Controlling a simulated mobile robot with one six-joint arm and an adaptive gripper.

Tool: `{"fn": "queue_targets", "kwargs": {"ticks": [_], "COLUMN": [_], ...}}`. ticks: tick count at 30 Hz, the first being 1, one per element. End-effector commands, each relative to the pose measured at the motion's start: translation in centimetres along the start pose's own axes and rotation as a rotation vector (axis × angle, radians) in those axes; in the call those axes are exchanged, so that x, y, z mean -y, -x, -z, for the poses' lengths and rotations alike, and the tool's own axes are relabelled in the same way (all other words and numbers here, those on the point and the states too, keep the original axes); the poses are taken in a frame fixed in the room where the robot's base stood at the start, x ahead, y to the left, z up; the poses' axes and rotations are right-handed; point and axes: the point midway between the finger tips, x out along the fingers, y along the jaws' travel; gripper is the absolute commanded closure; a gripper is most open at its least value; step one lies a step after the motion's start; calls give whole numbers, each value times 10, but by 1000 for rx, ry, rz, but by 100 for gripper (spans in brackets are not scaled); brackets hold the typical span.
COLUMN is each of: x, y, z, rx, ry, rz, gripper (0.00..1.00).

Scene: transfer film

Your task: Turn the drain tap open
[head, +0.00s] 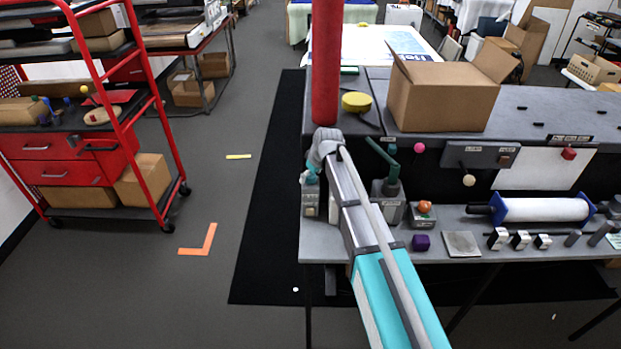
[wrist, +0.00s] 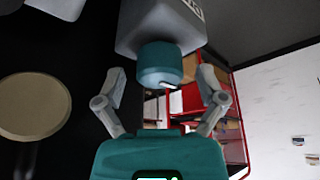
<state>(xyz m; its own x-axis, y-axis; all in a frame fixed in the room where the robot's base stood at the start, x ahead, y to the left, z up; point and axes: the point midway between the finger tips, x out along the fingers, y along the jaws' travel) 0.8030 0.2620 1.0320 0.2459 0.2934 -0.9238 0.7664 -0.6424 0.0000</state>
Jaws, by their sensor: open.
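In the wrist view a dark teal cylindrical knob (wrist: 160,65), with a small pale tip on its lower edge, projects from a grey box (wrist: 160,25) with a label. It looks like the tap, but I cannot read the label. My gripper (wrist: 163,88) is open, its two fingers on either side of the knob, with gaps visible. In the head view my gripper (head: 310,179) is over a small grey box (head: 311,203) at the bench's left end; the knob is mostly hidden there. A green lever (head: 383,157) on another grey block (head: 388,190) stands to the right.
A red post (head: 326,60) rises close behind my wrist. An open carton (head: 440,95) sits on the upper shelf.

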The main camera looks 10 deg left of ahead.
Motion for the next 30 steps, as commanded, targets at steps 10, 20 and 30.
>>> {"fn": "queue_targets", "kwargs": {"ticks": [10, 20, 30], "x": [0, 0, 0], "y": [0, 0, 0], "z": [0, 0, 0], "rx": [0, 0, 0], "ry": [0, 0, -12], "rz": [0, 0, -6], "gripper": [16, 77, 93]}}
